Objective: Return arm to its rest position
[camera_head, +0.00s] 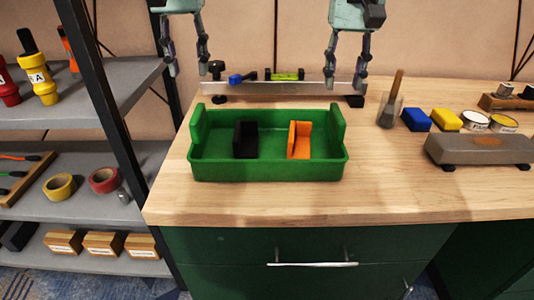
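My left gripper (187,66) hangs from the top edge at the left, above the back left of the workbench. Its two dark fingers point down, spread apart, with nothing between them. My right gripper (347,70) hangs from the top edge right of centre, at about the same height. Its fingers are also spread apart and empty. Neither gripper appears to touch anything. Both arms above the grippers are mostly outside the picture.
A green tray (268,171) holding a black item (245,140) and an orange item (300,140) stands on the wooden workbench (300,205). Behind it is a metal rail (275,88). A shelf rack (105,75) is left. The front bench strip is clear.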

